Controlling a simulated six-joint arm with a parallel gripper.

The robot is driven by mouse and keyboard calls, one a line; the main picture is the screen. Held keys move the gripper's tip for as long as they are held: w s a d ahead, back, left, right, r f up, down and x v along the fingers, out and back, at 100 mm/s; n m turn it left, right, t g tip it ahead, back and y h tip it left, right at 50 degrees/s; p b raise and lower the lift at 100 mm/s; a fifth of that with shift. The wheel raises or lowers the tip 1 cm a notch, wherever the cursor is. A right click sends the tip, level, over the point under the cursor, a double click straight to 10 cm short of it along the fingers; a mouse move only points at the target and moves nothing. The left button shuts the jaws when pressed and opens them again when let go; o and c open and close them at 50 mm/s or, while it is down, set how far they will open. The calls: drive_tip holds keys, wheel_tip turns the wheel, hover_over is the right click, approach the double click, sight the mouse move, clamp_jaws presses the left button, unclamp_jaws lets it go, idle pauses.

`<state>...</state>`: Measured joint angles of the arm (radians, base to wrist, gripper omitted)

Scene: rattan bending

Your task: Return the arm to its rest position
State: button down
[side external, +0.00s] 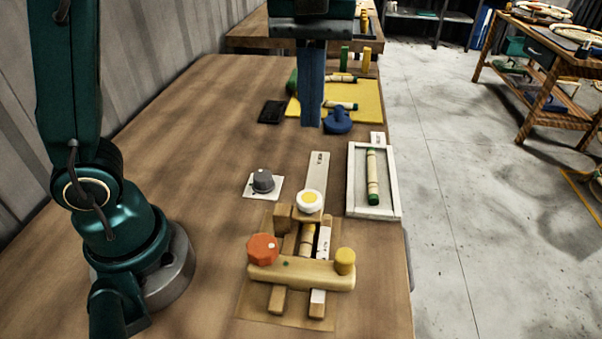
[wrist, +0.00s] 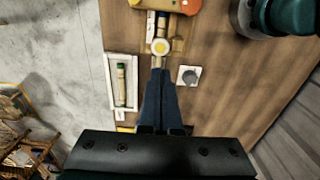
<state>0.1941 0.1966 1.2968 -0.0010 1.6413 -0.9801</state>
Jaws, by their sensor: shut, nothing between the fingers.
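My gripper (side external: 311,122) hangs above the wooden bench with its blue fingers pointing down, together and empty. In the wrist view the fingers (wrist: 158,78) also meet at their tips. Below them is the bending jig (side external: 300,265), with a red knob (side external: 262,248), a yellow knob (side external: 345,261) and a white-and-yellow round piece (side external: 309,202). A rattan piece (side external: 307,240) lies in the jig's middle. My gripper is apart from the jig, towards the far end of the bench in the side view.
A white tray (side external: 394,208) right of the jig holds a green-ended rattan piece (side external: 372,178). A grey dial (side external: 262,180) sits on a white plate. Farther back are a blue object (side external: 338,122), a black pad (side external: 272,111) and a yellow mat (side external: 368,108). Bare bench (side external: 190,130) lies left.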

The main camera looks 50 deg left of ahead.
drive_tip(key=s+a+r+t, duration=0.2)
drive_tip(key=s+a, duration=0.1)
drive_tip(key=s, duration=0.2)
drive_tip(key=s+a+f+m+t, duration=0.2)
drive_tip(key=s+f+m+t, duration=0.1)
drive_tip(key=f+m, duration=0.5)
drive_tip(key=shift+s+m+t, duration=0.3)
drive_tip(key=shift+s+m, duration=0.15)
drive_tip(key=shift+m, duration=0.05)
idle(1.0)
